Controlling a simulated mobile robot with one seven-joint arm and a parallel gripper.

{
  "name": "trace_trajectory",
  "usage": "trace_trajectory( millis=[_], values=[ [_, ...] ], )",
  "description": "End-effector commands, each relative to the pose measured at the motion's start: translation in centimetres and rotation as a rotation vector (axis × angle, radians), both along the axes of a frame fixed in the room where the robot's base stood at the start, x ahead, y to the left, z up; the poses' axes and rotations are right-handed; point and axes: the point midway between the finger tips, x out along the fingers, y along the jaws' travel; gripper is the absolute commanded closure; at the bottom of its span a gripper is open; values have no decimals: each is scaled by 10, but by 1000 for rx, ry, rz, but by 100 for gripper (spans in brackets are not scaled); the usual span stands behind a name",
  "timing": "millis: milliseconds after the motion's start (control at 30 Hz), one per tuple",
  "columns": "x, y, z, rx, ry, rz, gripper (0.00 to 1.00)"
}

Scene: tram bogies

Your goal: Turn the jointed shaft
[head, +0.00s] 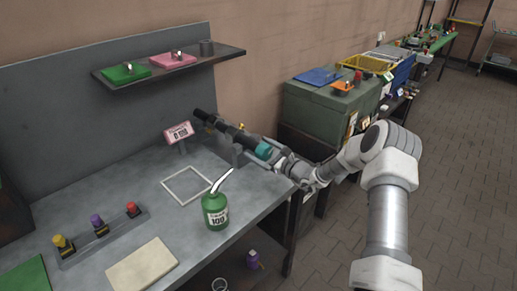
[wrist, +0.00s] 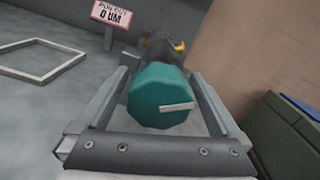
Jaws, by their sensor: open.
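The jointed shaft (head: 232,133) is a dark bar at the bench's back right, sloping down from back left towards my gripper. Its near end is a teal, many-sided knob (wrist: 157,95) with a white line on its face, right of centre in that face. My gripper (head: 268,156) is open at this end. In the wrist view, one finger stands on each side of the teal knob; I cannot tell whether they touch it. A yellow part (wrist: 179,46) shows behind the knob.
A pink sign (head: 179,132) stands beside the shaft. A white square frame (head: 187,185) and a green oil can (head: 215,209) are on the bench in front. A green cabinet (head: 325,110) stands to the right. The floor at right is clear.

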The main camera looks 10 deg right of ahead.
Motion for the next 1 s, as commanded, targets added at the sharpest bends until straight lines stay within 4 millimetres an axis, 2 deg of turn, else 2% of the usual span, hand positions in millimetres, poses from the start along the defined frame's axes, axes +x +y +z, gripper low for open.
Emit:
trace_trajectory(
  millis=[400,833,867,1000],
  values=[
    [7,5,0,1,2,-1,2],
    [7,5,0,1,1,0,79],
    [7,5,0,0,1,0,83],
    [6,5,-1,-3,-2,0,83]
  ],
)
